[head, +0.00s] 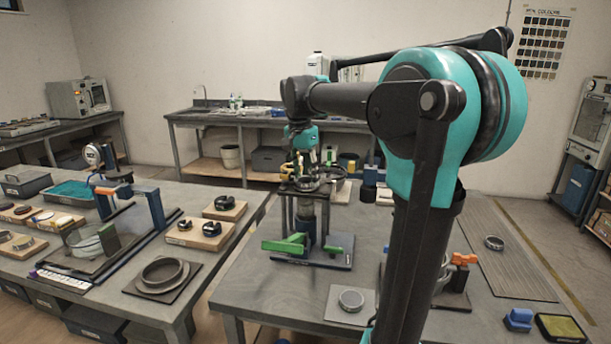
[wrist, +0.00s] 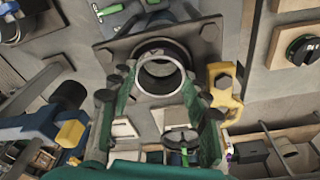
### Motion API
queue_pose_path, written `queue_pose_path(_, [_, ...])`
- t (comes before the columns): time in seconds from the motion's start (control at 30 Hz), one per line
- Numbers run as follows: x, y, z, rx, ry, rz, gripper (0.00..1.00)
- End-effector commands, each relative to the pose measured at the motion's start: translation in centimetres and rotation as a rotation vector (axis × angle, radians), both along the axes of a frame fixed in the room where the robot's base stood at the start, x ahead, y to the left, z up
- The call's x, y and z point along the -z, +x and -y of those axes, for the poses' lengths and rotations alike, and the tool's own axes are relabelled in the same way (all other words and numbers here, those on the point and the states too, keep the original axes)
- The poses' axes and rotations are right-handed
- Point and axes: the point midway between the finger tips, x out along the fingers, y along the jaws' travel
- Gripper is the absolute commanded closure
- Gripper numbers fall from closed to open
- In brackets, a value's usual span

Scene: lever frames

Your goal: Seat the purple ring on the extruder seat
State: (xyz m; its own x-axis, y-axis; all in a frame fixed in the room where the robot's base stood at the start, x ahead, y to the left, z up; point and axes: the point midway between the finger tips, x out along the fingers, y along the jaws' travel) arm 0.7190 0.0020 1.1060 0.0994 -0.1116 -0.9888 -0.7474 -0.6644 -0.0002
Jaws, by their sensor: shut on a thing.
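My gripper (head: 305,165) is over the top of the extruder stand (head: 306,205) in the head view. In the wrist view my gripper (wrist: 158,80) has its green fingers closed on both sides of a pale grey ring (wrist: 161,94). I see no clear purple on this ring. Beyond it is a dark plate with a round dark opening, the extruder seat (wrist: 128,47). The ring overlaps this opening in the picture. I cannot tell whether it touches the seat. In the head view the ring is too small and hidden to make out well.
The stand has a green handle (head: 285,245) low at its front. A yellow clamp-like part (wrist: 226,92) is right of the fingers. A loose grey ring (head: 351,299) lies on a pale plate in front. A large ring (head: 165,275) is on the left table.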

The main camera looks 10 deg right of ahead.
Motion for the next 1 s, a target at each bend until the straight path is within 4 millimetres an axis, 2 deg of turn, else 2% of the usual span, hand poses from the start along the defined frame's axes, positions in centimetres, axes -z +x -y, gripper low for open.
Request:
queue_pose_path(0.3, [0.4, 0.0, 0.0, 0.000, 0.000, 0.000, 0.84])
queue_pose_path(0.33, [0.5, 0.0, 0.0, 0.000, 0.000, 0.000, 0.52])
queue_pose_path(0.53, [0.4, 0.0, 0.0, 0.000, 0.000, 0.000, 0.29])
queue_pose_path(0.87, [0.4, 0.0, 0.0, 0.000, 0.000, 0.000, 0.29])
queue_pose_path(1.0, [-0.7, -0.1, -0.1, -0.001, 0.000, 0.000, 0.29])
